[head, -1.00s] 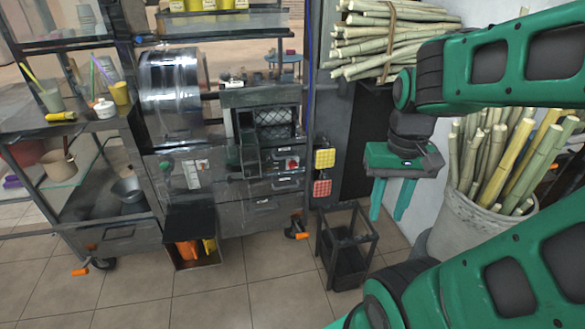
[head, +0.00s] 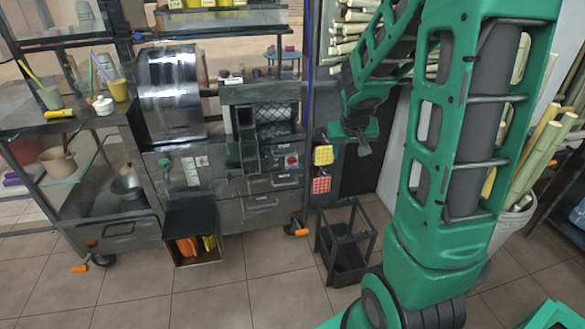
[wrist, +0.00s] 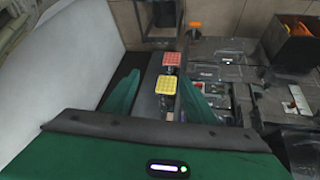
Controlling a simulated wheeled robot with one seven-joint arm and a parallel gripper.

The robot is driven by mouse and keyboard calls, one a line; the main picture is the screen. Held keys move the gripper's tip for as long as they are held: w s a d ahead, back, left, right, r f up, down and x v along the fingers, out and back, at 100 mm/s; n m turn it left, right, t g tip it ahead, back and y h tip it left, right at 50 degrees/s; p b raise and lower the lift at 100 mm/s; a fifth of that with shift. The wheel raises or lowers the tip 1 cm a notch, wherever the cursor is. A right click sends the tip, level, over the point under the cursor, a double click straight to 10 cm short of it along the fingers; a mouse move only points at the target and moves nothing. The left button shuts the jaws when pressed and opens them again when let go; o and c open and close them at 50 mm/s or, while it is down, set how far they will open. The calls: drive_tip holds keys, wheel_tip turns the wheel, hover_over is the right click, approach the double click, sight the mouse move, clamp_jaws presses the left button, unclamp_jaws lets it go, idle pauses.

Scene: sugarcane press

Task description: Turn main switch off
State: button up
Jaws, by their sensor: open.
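The press cabinet (head: 262,180) stands left of centre in the head view. A small red switch on a light plate (head: 291,160) sits on its front, near the right end; I take it for the main switch. A pale panel with small dark marks (head: 195,168) is further left. My gripper (head: 350,146) is to the right of the cabinet, pointing down, clear of the red switch. In the wrist view my gripper (wrist: 160,80) is open and empty, its two green fingers apart. The switch is too small to make out surely in the wrist view.
A yellow gridded pad (head: 323,155) and a red gridded pad (head: 321,185) hang at the cabinet's right side. The yellow pad (wrist: 166,85) shows between my fingers in the wrist view. A black stand (head: 346,245) is below. Cane bundles stand at right.

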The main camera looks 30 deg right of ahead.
drive_tip(key=w+d+f+n+t+h, duration=0.1)
drive_tip(key=w+f+t, duration=0.2)
drive_tip(key=w+f, duration=0.55)
drive_tip(key=w+d+f+n+t, duration=0.1)
drive_tip(key=w+d+f+t, duration=0.3)
drive_tip(key=w, duration=0.8)
drive_tip(key=t, duration=0.3)
approach(293, 164)
drive_tip(key=d+r, duration=0.3)
drive_tip(key=r, duration=0.1)
wheel_tip(293, 164, down, 6)
drive_tip(key=s+a+t, duration=0.2)
drive_tip(key=a+t, duration=0.1)
drive_tip(key=x, duration=1)
drive_tip(key=shift+w+f, duration=0.15)
drive_tip(key=shift+w, duration=0.15)
drive_tip(key=c, duration=1.1)
